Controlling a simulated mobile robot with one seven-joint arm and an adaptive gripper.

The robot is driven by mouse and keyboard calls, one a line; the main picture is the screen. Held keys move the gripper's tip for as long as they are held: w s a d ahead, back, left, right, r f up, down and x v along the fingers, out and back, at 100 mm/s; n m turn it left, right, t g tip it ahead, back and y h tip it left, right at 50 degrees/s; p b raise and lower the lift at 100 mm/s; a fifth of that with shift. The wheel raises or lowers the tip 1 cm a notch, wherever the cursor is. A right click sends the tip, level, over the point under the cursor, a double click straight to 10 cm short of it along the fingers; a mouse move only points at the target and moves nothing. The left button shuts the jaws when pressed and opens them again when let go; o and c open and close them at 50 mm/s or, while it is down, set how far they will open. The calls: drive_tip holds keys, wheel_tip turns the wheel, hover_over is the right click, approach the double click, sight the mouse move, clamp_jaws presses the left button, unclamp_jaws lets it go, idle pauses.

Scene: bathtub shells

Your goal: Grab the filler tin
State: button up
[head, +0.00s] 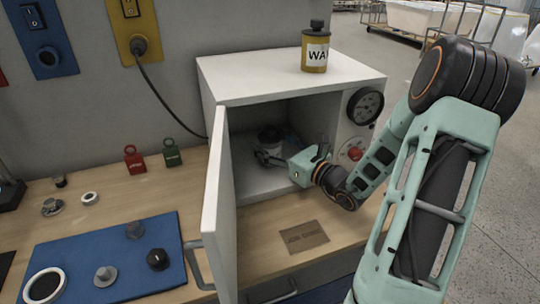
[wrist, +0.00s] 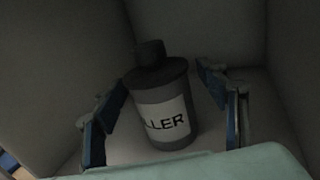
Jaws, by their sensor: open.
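The filler tin (wrist: 160,92) is a dark cylinder with a black cap and a pale label reading "LLER". It stands inside the white cabinet (head: 285,82), whose door (head: 223,200) is open. In the head view the tin (head: 268,136) is a dim shape partly behind my gripper. My gripper (head: 272,156) reaches into the cabinet. In the wrist view my gripper (wrist: 165,110) is open, with one finger on each side of the tin. A gap shows on both sides, wider on the right. The tin's lower end is close to my gripper's palm edge.
A yellow tin (head: 315,50) stands on top of the cabinet. The open door stands left of my arm, and the cabinet walls surround my gripper closely. Red (head: 134,158) and green (head: 172,152) padlocks and a blue mat (head: 105,262) with small parts lie on the bench left.

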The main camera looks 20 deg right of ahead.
drive_tip(key=c, duration=1.5)
drive_tip(key=shift+r, duration=0.1)
drive_tip(key=shift+c, duration=0.8)
drive_tip(key=shift+r, duration=0.1)
